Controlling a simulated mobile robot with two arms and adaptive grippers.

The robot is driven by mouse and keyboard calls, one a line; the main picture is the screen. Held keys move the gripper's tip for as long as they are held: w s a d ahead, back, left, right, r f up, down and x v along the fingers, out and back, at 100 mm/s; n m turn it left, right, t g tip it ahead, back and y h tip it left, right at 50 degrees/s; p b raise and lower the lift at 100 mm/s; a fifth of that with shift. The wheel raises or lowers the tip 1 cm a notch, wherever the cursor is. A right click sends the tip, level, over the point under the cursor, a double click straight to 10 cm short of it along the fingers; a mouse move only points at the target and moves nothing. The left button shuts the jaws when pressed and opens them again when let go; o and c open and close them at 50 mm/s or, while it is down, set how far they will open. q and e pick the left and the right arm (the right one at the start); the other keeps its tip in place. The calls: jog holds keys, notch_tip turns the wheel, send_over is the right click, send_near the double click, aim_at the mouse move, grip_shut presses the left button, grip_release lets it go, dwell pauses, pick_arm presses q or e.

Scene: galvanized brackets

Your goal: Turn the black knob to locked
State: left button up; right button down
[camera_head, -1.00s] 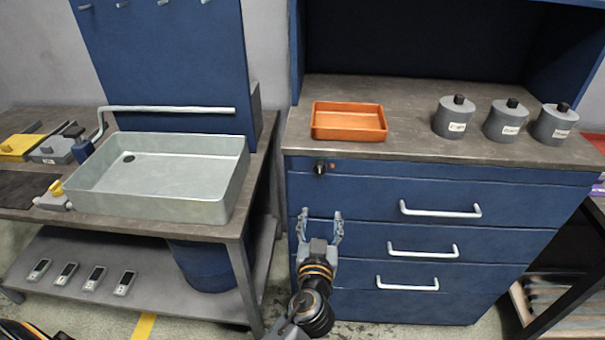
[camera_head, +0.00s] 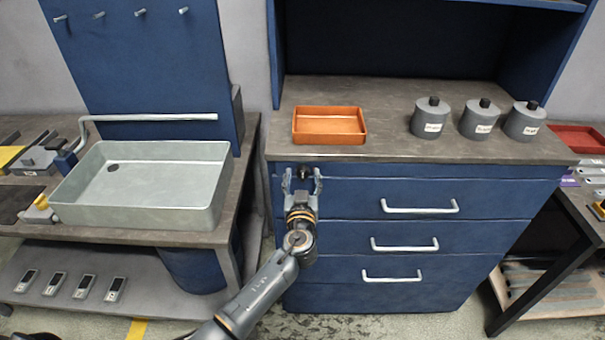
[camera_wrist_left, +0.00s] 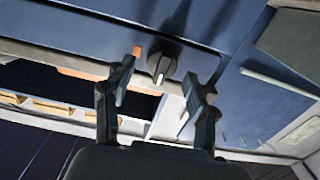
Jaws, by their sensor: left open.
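The black knob (camera_head: 304,172) is on the top front strip of the blue drawer cabinet, at its left end. In the left wrist view the knob (camera_wrist_left: 162,66) shows a pale pointer line, with a small orange mark (camera_wrist_left: 137,51) beside it. My left gripper (camera_head: 303,174) is open in front of the knob, one finger to each side. In the left wrist view its fingertips (camera_wrist_left: 166,72) stand apart on both sides of the knob; I see no contact. My right gripper is not in view.
The cabinet (camera_head: 420,185) has drawers with white bar handles (camera_head: 419,206). On its top are an orange tray (camera_head: 329,126) and three grey lidded canisters (camera_head: 478,119). A bench with a pale sink basin (camera_head: 145,200) stands at the left. A dark table (camera_head: 590,210) is at the right.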

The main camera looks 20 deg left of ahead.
pick_arm(q)
jog(key=shift+w, duration=0.25)
jog(key=c, duration=1.1)
jog(key=shift+c, duration=0.2)
